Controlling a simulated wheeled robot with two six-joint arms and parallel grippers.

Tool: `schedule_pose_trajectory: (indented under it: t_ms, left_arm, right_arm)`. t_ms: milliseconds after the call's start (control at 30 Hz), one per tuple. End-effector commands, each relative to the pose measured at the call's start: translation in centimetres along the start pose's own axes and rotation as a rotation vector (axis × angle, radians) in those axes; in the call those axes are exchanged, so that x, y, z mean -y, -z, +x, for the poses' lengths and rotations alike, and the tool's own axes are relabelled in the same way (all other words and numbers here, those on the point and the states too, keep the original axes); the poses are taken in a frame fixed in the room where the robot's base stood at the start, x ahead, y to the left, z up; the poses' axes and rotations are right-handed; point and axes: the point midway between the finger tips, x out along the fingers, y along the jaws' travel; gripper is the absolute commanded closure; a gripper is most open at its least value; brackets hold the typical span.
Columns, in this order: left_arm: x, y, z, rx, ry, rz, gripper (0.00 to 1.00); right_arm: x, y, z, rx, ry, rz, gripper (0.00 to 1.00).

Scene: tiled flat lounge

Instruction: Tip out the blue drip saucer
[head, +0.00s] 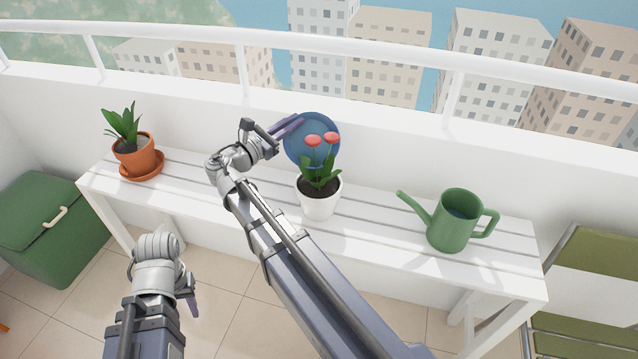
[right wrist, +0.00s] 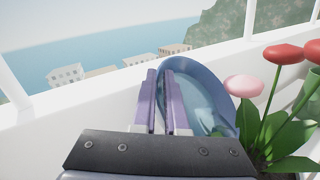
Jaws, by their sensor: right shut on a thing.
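The blue drip saucer (head: 299,151) is held above the back of the white bench, behind the white pot with red flowers. It is tilted, its round face turned toward the head camera. My right gripper (head: 298,122) is shut on its left rim. In the right wrist view the purple fingers (right wrist: 168,100) pinch the rim of the saucer (right wrist: 222,90). A paler, smooth area shows inside it; I cannot tell if that is water. My left gripper (head: 191,300) hangs low at the left, in front of the bench, away from the saucer; its jaw opening is hidden.
The white flower pot (head: 318,206) stands close to the saucer and my right arm. A terracotta pot (head: 135,153) on its saucer stands left on the bench (head: 375,222), a green watering can (head: 452,225) right. A white wall and railing (head: 350,46) run behind. A green box (head: 50,235) stands left.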

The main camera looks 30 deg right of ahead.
Motion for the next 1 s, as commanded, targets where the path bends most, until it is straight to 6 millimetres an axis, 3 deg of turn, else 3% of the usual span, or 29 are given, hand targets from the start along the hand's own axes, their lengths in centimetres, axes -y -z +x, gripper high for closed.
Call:
schedule_pose_trajectory:
  t_ms: [1000]
  left_arm:
    - [0.0, 0.0, 0.2, 0.000, 0.000, 0.000, 0.60]
  right_arm:
    - [0.3, -1.0, -0.8, 0.046, -0.004, 0.069, 1.00]
